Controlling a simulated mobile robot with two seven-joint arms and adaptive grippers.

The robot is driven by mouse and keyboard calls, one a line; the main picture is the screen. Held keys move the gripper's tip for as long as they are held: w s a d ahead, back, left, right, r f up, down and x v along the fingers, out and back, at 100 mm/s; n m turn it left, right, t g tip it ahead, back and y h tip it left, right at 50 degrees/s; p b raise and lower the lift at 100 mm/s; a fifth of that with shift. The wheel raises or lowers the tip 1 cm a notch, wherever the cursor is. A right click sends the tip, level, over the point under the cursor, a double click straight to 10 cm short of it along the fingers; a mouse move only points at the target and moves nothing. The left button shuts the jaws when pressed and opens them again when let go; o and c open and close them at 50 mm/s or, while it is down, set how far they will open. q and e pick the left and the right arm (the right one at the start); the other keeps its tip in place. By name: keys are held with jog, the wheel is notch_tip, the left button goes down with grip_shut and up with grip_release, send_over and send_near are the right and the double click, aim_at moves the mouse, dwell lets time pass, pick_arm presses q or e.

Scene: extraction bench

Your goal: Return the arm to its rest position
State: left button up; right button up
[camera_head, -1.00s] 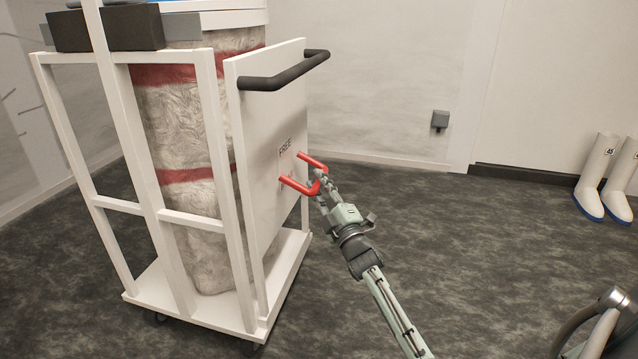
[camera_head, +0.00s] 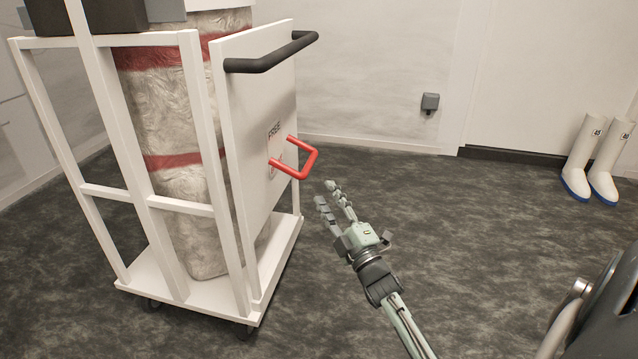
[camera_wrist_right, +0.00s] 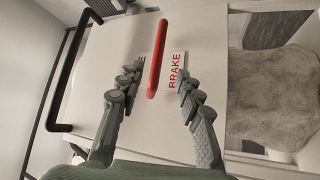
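My right gripper (camera_head: 330,194) is open and empty in the head view, a short way in front of and below the red handle (camera_head: 304,160) on the cart's white panel (camera_head: 257,130). In the right wrist view, my right gripper's fingers (camera_wrist_right: 152,83) are spread apart. The red handle (camera_wrist_right: 157,60) shows beyond and between them, apart from both. A label reading BRAKE (camera_wrist_right: 175,74) is beside the handle on the panel. My left gripper is not in view.
The white wheeled cart (camera_head: 200,319) holds a tall wrapped roll (camera_head: 160,115) with red bands and has a black push bar (camera_head: 272,54). White boots (camera_head: 590,160) stand by the right wall. Dark floor (camera_head: 480,230) lies clear between cart and boots.

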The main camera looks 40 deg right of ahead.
jog(key=shift+s+a+f, duration=0.1)
jog(key=shift+s+f, duration=0.15)
jog(key=shift+s, duration=0.45)
jog(key=shift+a+r, duration=0.1)
